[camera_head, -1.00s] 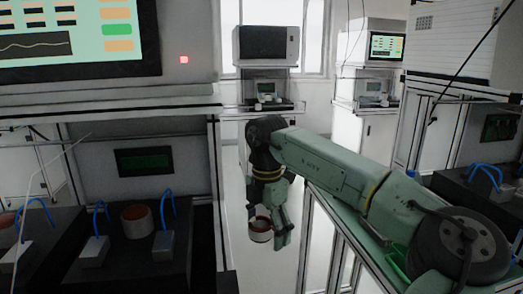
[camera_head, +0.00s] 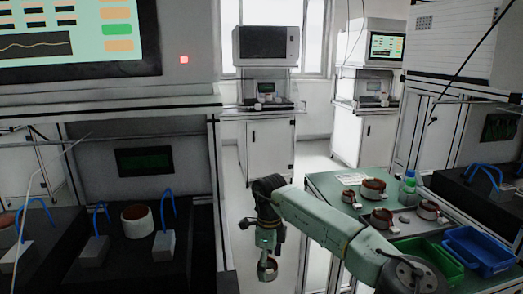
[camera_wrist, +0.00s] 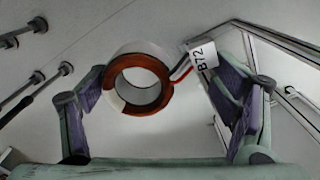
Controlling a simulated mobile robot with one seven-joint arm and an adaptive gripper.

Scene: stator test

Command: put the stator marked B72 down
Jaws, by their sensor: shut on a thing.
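The stator marked B72 (camera_wrist: 113,78) is a white ring with a red-brown winding, seen in the wrist view. Its white tag (camera_wrist: 203,57) reads B72 and hangs by red and dark leads on its right. My gripper (camera_wrist: 161,88) is shut on it; the left finger pad meets its side, while contact on the right is unclear. In the head view my gripper (camera_head: 268,254) points down with the stator (camera_head: 268,271) at its tips, over the gap between the left bench and the green table.
The green table (camera_head: 328,188) holds several stators (camera_head: 373,187), a bottle (camera_head: 408,188), a green bin (camera_head: 436,252) and a blue bin (camera_head: 481,249). On the left dark bench, another stator (camera_head: 137,221) sits between blocks with blue cables. Pale floor lies beyond.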

